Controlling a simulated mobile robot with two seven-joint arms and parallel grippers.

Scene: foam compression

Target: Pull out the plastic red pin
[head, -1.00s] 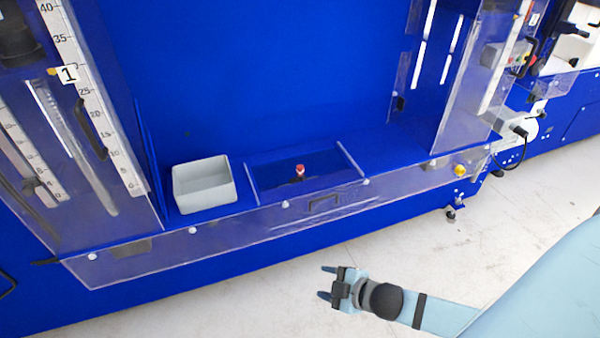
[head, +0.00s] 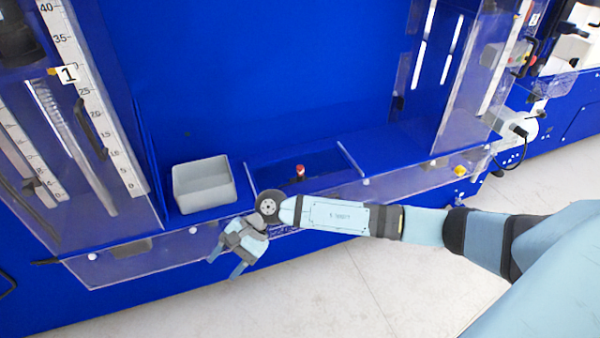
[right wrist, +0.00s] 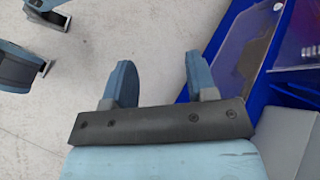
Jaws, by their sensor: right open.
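The red pin (head: 300,169) stands small and upright in the recessed blue bay of the machine, behind the clear front panel. My right arm reaches in from the right, passing just in front of the bay. My right gripper (head: 226,266) is open and empty, lower left of the pin and in front of the clear panel, its fingers pointing down and left, away from the pin. In the right wrist view the two blue fingers (right wrist: 161,78) are spread with nothing between them. The pin is not visible there. My left gripper is not in view.
A grey open bin (head: 203,185) sits left of the bay on the blue ledge. A clear front panel (head: 150,262) runs along the ledge. A scaled column (head: 85,95) stands at left, a clear guard (head: 455,95) at right. The pale floor (head: 340,290) in front is free.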

